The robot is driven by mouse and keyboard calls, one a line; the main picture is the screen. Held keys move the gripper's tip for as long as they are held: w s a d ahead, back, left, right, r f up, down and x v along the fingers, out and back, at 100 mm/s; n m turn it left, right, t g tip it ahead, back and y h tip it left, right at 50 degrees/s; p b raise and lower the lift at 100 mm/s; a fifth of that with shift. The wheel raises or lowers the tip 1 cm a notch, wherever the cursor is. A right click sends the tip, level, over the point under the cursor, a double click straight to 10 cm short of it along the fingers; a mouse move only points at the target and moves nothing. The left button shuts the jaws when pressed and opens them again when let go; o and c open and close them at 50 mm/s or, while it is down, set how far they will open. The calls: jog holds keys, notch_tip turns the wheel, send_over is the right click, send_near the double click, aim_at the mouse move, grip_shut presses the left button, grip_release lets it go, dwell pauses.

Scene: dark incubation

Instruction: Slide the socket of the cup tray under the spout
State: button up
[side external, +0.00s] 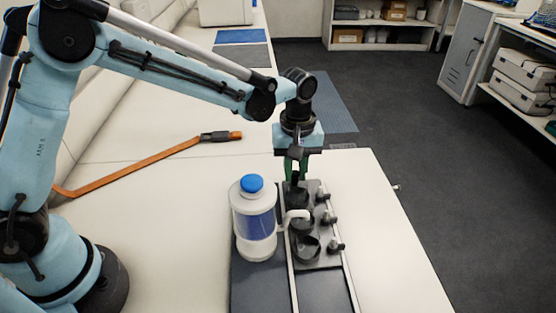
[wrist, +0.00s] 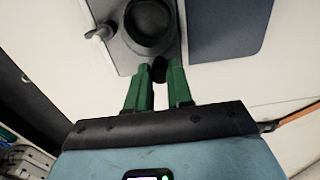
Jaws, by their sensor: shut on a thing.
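The grey cup tray (side external: 325,257) lies on a dark track right of a white jug-like dispenser (side external: 253,222) with a blue cap. The dispenser's white spout (side external: 298,214) reaches over the tray's left side. A dark round socket (side external: 306,246) shows at the tray's near end; another dark round part is near my gripper. My gripper (side external: 296,177) points down at the tray's far end, its green fingers shut. In the wrist view the fingers (wrist: 159,78) close on a small dark knob (wrist: 159,66) beside a round socket (wrist: 150,25). Exact alignment under the spout cannot be told.
Several dark knobs (side external: 329,218) stick out along the tray's right side. Dark panels (side external: 326,291) lie in front of it. An orange strap (side external: 130,168) lies on the white bench at left. The bench (side external: 385,220) is clear on the right, ending at its edge.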

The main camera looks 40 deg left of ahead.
jog(key=shift+w+a, duration=1.1)
jog(key=o, duration=0.6)
